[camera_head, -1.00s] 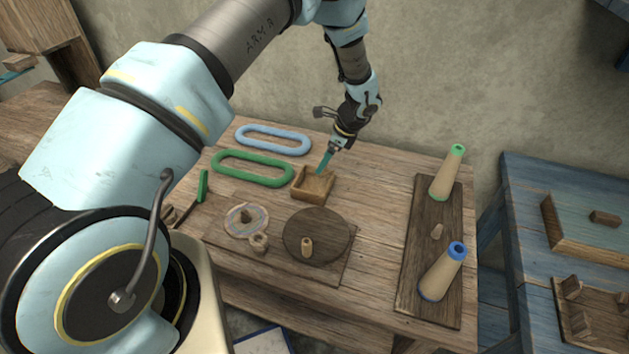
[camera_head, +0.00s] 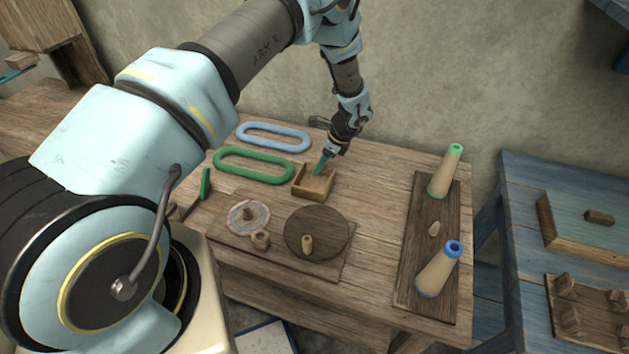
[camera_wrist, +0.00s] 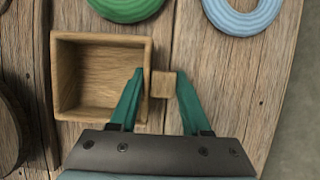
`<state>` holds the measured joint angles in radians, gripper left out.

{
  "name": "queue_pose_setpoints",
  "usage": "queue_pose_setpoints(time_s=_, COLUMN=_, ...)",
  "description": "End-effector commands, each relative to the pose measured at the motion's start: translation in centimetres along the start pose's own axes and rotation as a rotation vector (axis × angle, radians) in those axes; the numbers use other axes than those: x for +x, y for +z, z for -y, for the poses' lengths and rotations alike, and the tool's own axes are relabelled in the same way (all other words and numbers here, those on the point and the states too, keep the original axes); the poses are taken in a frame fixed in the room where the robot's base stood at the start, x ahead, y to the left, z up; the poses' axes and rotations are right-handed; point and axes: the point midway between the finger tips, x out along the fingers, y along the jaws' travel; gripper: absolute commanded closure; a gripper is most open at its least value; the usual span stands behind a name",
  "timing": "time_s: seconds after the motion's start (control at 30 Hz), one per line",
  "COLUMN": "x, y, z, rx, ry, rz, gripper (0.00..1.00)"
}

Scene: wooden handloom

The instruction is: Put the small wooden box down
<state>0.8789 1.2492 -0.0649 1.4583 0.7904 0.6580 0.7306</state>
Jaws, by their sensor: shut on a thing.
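The small wooden box (camera_head: 312,193) is open-topped and upright at the back middle of the wooden table. It also shows at the left of the wrist view (camera_wrist: 100,112), empty, with a small square block (camera_wrist: 163,84) on its right side. My gripper (camera_wrist: 160,74) has teal fingers, one at the box's right wall and one beyond the block, and is shut on the box there. In the head view my gripper (camera_head: 319,168) reaches down to the box from above. The box appears to be at the tabletop; I cannot tell whether it bears fully on it.
A green ring (camera_head: 254,165) and a blue ring (camera_head: 273,137) lie left of and behind the box. A dark round disc (camera_head: 325,232) lies in front on a board. Bare tabletop (camera_head: 377,195) lies right of the box.

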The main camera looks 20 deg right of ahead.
Motion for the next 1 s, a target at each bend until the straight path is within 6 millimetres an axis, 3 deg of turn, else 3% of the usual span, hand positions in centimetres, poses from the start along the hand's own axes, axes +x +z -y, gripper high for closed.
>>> queue_pose_setpoints(time_s=0.03, x=-0.01, y=0.00, z=0.00, rx=0.000, ry=0.000, rz=0.000, gripper=0.67)
queue_pose_setpoints(time_s=0.33, x=-0.02, y=0.00, z=0.01, rx=0.000, ry=0.000, rz=0.000, gripper=1.00)
queue_pose_setpoints(time_s=1.0, x=-0.70, y=0.29, z=0.07, rx=-0.001, ry=-0.001, rz=0.000, gripper=1.00)
